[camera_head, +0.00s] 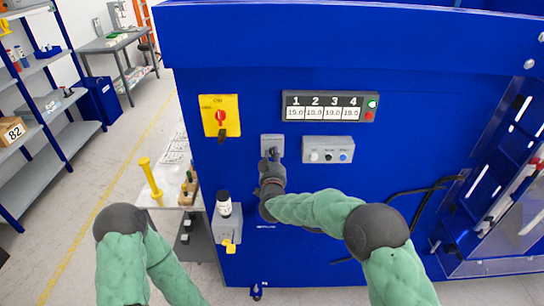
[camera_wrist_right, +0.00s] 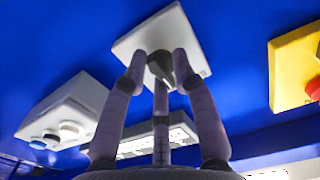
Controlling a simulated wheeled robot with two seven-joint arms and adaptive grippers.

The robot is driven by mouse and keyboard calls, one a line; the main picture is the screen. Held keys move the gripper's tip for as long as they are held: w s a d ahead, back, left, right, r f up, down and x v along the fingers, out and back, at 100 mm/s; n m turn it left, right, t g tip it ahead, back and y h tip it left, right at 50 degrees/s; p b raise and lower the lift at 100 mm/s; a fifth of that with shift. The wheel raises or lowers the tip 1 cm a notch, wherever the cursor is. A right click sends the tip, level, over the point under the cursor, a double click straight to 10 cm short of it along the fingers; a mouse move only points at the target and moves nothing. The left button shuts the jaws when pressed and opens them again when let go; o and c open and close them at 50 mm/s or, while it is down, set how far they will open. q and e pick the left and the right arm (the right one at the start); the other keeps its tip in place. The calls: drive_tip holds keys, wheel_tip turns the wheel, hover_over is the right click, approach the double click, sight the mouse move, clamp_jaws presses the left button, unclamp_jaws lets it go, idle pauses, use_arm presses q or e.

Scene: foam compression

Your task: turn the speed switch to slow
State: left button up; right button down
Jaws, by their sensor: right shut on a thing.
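The speed switch is a dark knob (camera_wrist_right: 161,68) on a light grey square plate (camera_head: 265,138), fixed to the blue machine front. The plate also shows in the right wrist view (camera_wrist_right: 180,28). My right gripper (camera_head: 271,159) reaches up to the plate from below and hides most of the knob in the head view. In the right wrist view, the fingers of my right gripper (camera_wrist_right: 160,78) are closed around the knob. The markings on the plate are too small to read. My left arm shows at the lower left of the head view, but its gripper is out of the picture.
A yellow panel with a red rotary switch (camera_head: 220,116) is left of the plate. A box with several round buttons (camera_head: 328,150) is to its right, below a numbered display (camera_head: 322,107).

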drive_tip(key=n+p, duration=0.1)
drive_tip(key=n, duration=0.3)
drive_tip(key=n+p, duration=0.1)
drive_tip(key=n, duration=0.3)
drive_tip(key=shift+d+n, duration=0.2)
drive_tip(key=shift+n, duration=0.1)
drive_tip(key=shift+r, duration=0.1)
drive_tip(key=shift+w+n, duration=0.1)
drive_tip(key=shift+n, duration=0.2)
drive_tip(key=c, duration=1.2)
unclamp_jaws()
drive_tip(key=shift+d+r, duration=0.1)
